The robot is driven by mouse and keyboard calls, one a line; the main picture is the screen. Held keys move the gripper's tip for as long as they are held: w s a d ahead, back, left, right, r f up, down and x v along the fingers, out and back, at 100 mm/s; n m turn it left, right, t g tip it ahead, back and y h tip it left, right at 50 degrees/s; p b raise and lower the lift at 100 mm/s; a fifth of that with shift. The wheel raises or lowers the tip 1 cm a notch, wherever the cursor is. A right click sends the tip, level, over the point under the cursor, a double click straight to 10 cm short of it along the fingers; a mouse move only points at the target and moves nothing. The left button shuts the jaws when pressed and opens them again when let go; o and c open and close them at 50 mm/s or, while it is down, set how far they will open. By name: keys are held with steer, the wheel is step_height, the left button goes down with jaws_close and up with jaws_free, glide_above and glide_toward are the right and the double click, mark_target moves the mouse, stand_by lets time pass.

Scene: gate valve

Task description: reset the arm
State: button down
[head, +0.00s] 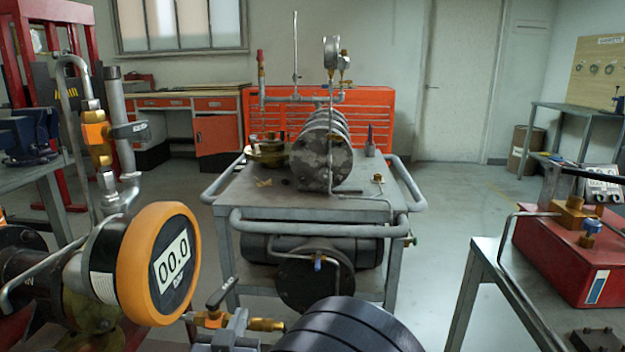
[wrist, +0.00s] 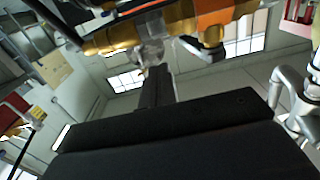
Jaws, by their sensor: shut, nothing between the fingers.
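My gripper (wrist: 157,72) shows in the wrist view as a wide black body across the bottom with narrow dark fingers at the middle. The fingers are shut with nothing between them. Just beyond the fingertips are brass, grey and orange fittings (wrist: 205,30); I cannot tell whether they touch. In the head view I cannot make out my gripper; a dark ribbed cylinder at the bottom centre may be part of my arm. A digital gauge (head: 172,263) with an orange ring reads 00.0 on the left, beside pipework with an orange-bodied valve (head: 97,133).
A grey cart (head: 245,205) with dark machinery and pipes stands at the centre. A small lever valve (head: 213,318) with brass ends sits low beside the gauge. A red box (head: 560,255) rests on the right bench. Open floor (head: 450,225) lies right of the cart.

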steer(key=s+a+p, duration=0.1)
steer(key=s+p, duration=0.1)
steer(key=s, duration=0.9)
steer(key=shift+s, duration=0.35)
steer(key=shift+d+f, duration=0.1)
steer(key=shift+d, duration=0.05)
